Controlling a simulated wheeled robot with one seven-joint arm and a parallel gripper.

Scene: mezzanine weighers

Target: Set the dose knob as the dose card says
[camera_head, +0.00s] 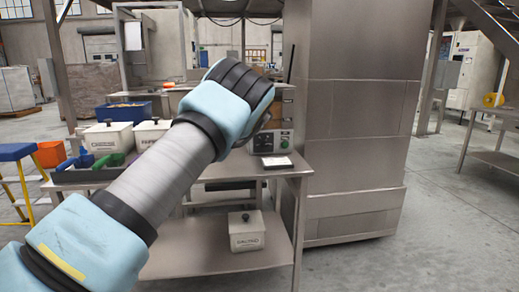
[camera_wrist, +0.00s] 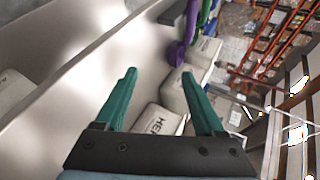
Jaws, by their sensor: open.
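A grey control box (camera_head: 272,141) stands on the steel table in the head view. Its front has a dark round dial or knob (camera_head: 263,142) on the left and small green parts on the right. The knob's setting is too small to read. A white card in a dark frame (camera_head: 277,161), possibly the dose card, lies in front of the box; its text is unreadable. My arm crosses the head view to the left of the box and hides my gripper. In the wrist view my gripper (camera_wrist: 159,73) is open, with nothing between its teal fingers. Neither knob nor card shows there.
A tub (camera_head: 246,232) sits on the lower shelf. A tall steel cabinet (camera_head: 350,120) stands close at right.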

